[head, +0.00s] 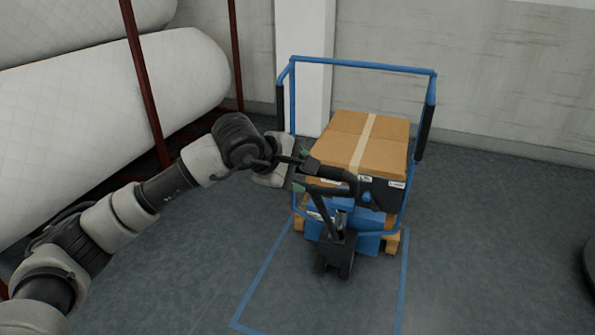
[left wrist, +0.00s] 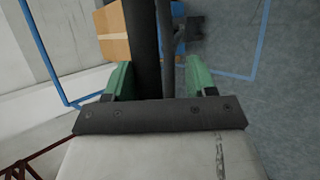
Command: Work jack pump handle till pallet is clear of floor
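The pallet jack's pump handle (head: 338,173) is a dark bar on a shaft at the front of the blue jack (head: 366,243). In the left wrist view the dark bar (left wrist: 144,45) runs between my green finger pads, nearer the left pad, with a gap on the right. My left gripper (head: 301,171) is open around the handle's left end. The wooden pallet (head: 392,242) shows only at its corners under the load; whether it touches the floor I cannot tell. Cardboard boxes (head: 345,145) are stacked on it. My right gripper is out of view.
A blue tube frame (head: 360,67) stands around the load. A blue outline (head: 262,270) marks the floor in front. Large white rolls (head: 180,80) lie on a red rack (head: 147,85) at left. A pale pillar (head: 303,40) and wall stand behind. Floor at right is mostly clear.

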